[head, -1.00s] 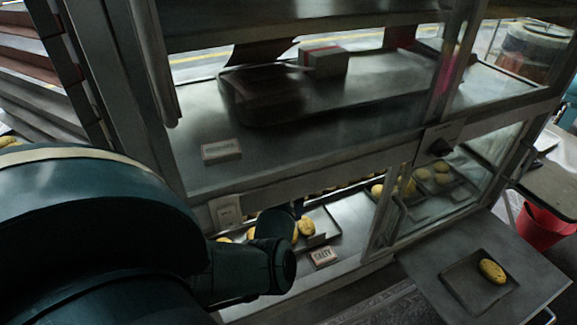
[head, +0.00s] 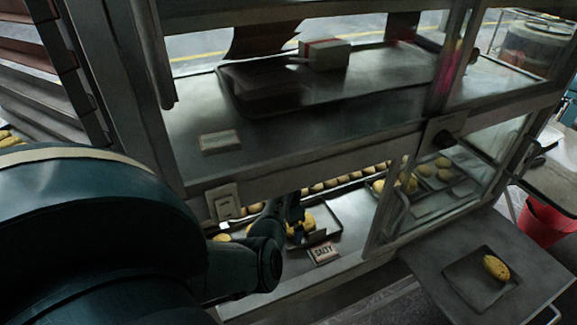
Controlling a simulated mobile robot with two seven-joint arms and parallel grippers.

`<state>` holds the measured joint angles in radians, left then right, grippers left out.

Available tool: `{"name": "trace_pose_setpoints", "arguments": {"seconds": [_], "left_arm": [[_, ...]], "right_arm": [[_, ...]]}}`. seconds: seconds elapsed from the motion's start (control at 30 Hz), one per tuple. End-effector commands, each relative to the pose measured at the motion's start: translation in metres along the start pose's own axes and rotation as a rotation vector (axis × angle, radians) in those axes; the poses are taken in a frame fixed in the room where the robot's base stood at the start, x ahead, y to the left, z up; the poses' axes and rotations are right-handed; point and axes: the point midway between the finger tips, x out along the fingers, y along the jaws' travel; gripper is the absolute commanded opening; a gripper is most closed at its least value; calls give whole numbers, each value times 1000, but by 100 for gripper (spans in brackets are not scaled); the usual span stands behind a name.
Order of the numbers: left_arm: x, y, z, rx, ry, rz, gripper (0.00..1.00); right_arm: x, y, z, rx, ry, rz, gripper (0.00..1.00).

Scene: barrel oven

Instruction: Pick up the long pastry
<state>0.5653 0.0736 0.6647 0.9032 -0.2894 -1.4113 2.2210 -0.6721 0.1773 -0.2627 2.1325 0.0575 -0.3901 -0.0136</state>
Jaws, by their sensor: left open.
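My left arm reaches in from the left, into the lower opening of the display case (head: 335,285). Its gripper (head: 293,212) is open and lies over a tray (head: 335,222) of yellow-brown pastries, close to a pastry (head: 308,221). The arm and gripper hide part of this tray, and I cannot tell whether the fingers touch a pastry. A single elongated pastry (head: 495,267) lies on a dark tray (head: 467,284) at the lower right, well apart from the gripper. My right gripper is not in view.
A "SALTY" sign (head: 324,252) stands in front of the pastry tray. More pastries (head: 440,172) lie behind the glass at right. The case's upper shelf (head: 290,135) is above my gripper. A red bucket (head: 545,220) stands far right.

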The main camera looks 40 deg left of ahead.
Motion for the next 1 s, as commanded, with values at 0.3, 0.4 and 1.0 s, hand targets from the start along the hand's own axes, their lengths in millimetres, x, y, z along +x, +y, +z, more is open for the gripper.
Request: {"name": "trace_pose_setpoints", "arguments": {"seconds": [0.3, 0.4, 1.0], "left_arm": [[3, 0, 1, 0, -1, 1, 97], [3, 0, 1, 0, -1, 1, 89], [2, 0, 1, 0, -1, 1, 52]], "right_arm": [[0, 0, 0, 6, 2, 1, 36], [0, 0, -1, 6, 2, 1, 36], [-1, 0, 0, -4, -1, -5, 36]]}}
